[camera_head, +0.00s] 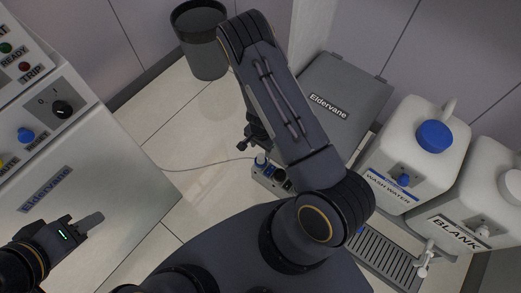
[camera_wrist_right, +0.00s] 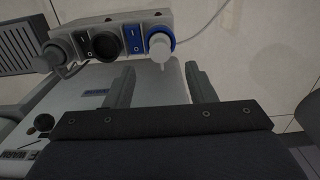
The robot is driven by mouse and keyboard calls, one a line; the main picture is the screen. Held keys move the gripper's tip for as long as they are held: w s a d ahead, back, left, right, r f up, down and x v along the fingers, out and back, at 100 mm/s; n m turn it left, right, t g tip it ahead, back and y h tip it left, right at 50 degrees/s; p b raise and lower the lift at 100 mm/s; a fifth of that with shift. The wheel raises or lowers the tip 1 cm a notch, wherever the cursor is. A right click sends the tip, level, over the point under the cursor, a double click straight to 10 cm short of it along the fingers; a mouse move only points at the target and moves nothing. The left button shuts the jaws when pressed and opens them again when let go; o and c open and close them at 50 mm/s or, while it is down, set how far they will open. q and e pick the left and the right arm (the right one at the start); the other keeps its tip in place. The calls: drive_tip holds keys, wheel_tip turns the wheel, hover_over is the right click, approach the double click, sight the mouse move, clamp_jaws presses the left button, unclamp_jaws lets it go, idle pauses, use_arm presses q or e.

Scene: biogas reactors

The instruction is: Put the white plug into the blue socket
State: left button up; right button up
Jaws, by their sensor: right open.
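The white plug (camera_wrist_right: 160,48) stands at the blue socket (camera_wrist_right: 152,36) on the right end of a grey socket strip (camera_wrist_right: 130,20) in the right wrist view. Blue rim shows around it and it looks seated; its depth cannot be told. In the head view the white plug (camera_head: 261,155) stands at the strip (camera_head: 268,183), partly beside my right arm. My right gripper (camera_wrist_right: 157,78) is open, its fingers apart on either side below the plug, not touching it. In the head view it is mostly hidden behind my arm. My left gripper (camera_head: 88,224) is far off at lower left; its jaw gap is unclear.
A grey plug (camera_wrist_right: 55,53) sits at the strip's other end, beside a dark socket (camera_wrist_right: 105,44). A thin cable (camera_head: 205,168) runs over the floor. A bin (camera_head: 203,45), a wash water canister (camera_head: 405,150), a blank canister (camera_head: 470,200) and a control cabinet (camera_head: 80,190) stand around.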

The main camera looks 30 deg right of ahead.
wheel_tip(320, 180, up, 5)
drive_tip(key=p, duration=0.1)
wheel_tip(320, 180, up, 14)
drive_tip(key=n+t+y, duration=0.2)
drive_tip(key=y, duration=0.1)
hover_over(260, 156)
drive_tip(key=w+a, duration=0.2)
drive_tip(key=a, duration=0.2)
wheel_tip(260, 156, up, 10)
drive_tip(key=s+a+f+n+t+y, duration=0.1)
drive_tip(key=s+n+y, duration=0.1)
drive_tip(key=s+d+r+n+t+h, duration=0.1)
drive_tip(key=s+r+n+t, duration=0.1)
drive_tip(key=s+r+n, duration=0.6)
drive_tip(key=shift+s+r+t, duration=0.3)
drive_tip(key=shift+s+r, duration=2.65)
drive_tip(key=shift+s, duration=1.6)
